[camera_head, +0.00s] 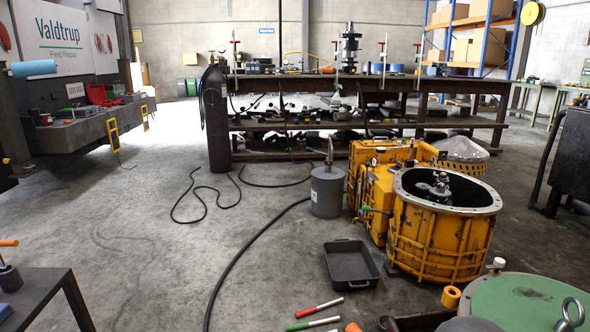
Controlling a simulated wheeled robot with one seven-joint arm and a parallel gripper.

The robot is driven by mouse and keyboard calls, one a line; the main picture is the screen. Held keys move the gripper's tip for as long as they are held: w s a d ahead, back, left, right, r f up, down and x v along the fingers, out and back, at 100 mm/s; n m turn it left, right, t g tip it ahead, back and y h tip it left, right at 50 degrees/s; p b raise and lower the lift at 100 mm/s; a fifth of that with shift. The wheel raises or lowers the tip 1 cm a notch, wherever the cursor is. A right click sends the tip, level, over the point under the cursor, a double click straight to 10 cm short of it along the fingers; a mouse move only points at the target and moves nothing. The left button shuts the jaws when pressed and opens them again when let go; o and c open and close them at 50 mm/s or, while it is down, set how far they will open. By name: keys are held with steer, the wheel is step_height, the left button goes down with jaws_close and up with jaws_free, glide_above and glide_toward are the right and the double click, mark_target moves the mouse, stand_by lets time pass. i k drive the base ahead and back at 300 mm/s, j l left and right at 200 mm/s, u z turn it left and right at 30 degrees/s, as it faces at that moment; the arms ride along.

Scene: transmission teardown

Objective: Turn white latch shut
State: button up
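I cannot make out a white latch for certain. A small white-topped piece (497,264) stands at the rim of the green round lid (515,300) at the lower right; whether it is the latch, and how it is turned, I cannot tell. The yellow transmission housing (437,245) stands at the right with its round opening facing up and a shaft end inside. A lever with a green knob (366,208) sticks out from its left side. My gripper is not in view.
A black tray (350,266), a grey can (327,191) and red and green markers (318,308) are on the floor. A black hose (262,240) crosses the concrete. A long workbench (370,83) stands behind. The left-centre floor is mostly clear.

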mark_target(499, 263)
steer(key=z, duration=0.65)
steer(key=i+j+z, duration=0.3)
steer(key=z, duration=0.2)
steer(key=i+j+z, duration=0.45)
steer(key=i+j, duration=0.15)
steer(key=j, duration=0.15)
steer(key=i+j+z, duration=0.1)
steer(key=j, duration=0.2)
steer(key=i+j, duration=0.15)
steer(key=j, duration=0.15)
